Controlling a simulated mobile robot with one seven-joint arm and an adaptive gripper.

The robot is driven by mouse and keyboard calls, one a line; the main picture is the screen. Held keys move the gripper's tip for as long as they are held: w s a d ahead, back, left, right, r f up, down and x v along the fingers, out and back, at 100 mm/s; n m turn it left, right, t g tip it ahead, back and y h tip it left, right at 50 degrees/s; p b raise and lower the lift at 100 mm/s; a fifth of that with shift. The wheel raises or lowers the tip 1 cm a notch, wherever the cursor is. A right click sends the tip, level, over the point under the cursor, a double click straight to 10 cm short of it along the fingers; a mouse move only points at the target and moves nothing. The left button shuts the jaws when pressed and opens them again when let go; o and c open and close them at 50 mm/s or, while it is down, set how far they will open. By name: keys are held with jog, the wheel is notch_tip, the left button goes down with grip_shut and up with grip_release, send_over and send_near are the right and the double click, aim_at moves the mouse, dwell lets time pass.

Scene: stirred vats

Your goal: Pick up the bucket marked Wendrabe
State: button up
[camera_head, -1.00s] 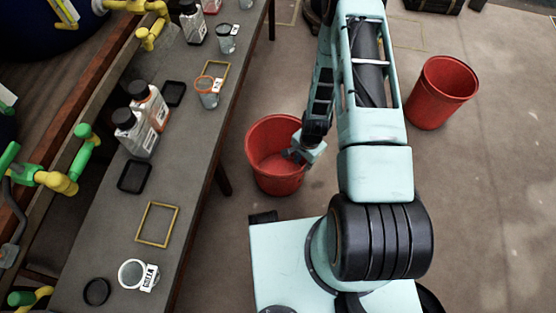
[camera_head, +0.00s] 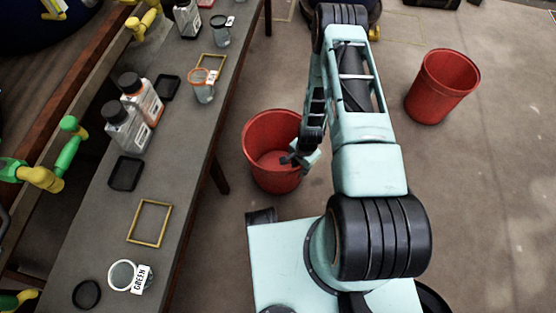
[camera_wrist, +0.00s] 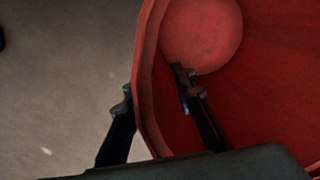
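Two red buckets stand on the floor. The nearer bucket (camera_head: 259,140) is beside the table, left of my arm. The other bucket (camera_head: 441,90) stands to the right of my arm. No marking is readable on either, so I cannot tell which is Wendrabe. My gripper (camera_head: 296,157) is at the right rim of the nearer bucket. In the wrist view, my gripper (camera_wrist: 155,90) straddles the wall of that bucket (camera_wrist: 265,75). One finger is outside, close to the wall, and one is inside with a visible gap. The gripper looks open.
A long grey table (camera_head: 95,215) runs along the left with bottles (camera_head: 127,127), cups (camera_head: 203,88), black trays (camera_head: 126,173) and yellow frames (camera_head: 150,222). A table leg (camera_head: 219,177) is close to the nearer bucket. The floor on the right is largely clear.

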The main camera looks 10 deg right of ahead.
jog(key=shift+f+b, duration=0.2)
jog(key=shift+b, duration=0.15)
dwell(0.4)
jog(key=shift+c, duration=0.4)
grip_shut()
